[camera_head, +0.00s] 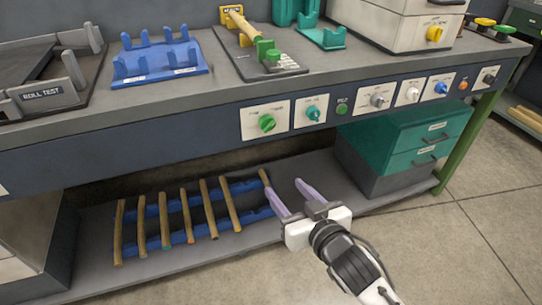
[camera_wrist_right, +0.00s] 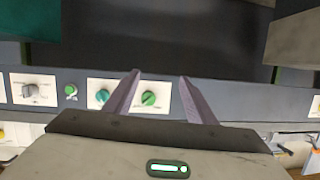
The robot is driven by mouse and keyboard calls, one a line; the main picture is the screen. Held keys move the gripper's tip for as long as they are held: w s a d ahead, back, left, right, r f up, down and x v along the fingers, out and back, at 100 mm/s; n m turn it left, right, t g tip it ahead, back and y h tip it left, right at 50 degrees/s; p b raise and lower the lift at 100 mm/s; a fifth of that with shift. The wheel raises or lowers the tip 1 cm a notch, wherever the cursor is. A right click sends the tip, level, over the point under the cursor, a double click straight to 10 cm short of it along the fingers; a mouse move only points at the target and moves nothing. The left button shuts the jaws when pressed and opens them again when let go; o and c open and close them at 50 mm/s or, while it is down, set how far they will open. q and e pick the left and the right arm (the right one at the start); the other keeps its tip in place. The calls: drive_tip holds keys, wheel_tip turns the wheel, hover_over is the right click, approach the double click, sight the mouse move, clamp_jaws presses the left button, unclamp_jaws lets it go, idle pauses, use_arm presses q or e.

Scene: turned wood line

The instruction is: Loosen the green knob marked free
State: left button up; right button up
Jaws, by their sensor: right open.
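A green knob (camera_head: 267,123) sits on a white plate at the left of the control row on the bench's front panel. It also shows in the right wrist view (camera_wrist_right: 149,98), between my finger lines; its lettering is too small to read. A teal knob (camera_head: 313,114) is on the plate to its right. My right gripper (camera_head: 283,187) is open and empty, with pale purple fingers. It is below and in front of the panel, apart from the green knob. My left gripper is not in view.
A green button (camera_head: 341,108) and several other knobs continue along the panel to the right. Below, a lower shelf holds a blue rack (camera_head: 180,237) with wooden sticks and a teal drawer unit (camera_head: 410,145). A blue holder (camera_head: 160,60) and a black fixture stand on the bench top.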

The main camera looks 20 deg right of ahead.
sight(270, 127)
drive_tip(key=w+d+r+m+t+h+b, duration=0.1)
drive_tip(key=w+r+t+b, duration=0.2)
drive_tip(key=w+r+b, duration=0.3)
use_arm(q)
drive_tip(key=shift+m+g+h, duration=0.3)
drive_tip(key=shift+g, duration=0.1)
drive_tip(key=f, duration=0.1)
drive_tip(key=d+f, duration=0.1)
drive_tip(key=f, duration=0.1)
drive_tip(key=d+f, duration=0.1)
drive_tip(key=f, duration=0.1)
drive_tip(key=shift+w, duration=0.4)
use_arm(e)
drive_tip(key=w, duration=0.6)
drive_tip(key=w+r, duration=0.1)
drive_tip(key=w, duration=0.1)
drive_tip(key=shift+w+a, duration=0.15)
drive_tip(key=shift+w, duration=0.25)
drive_tip(key=shift+c, duration=0.5)
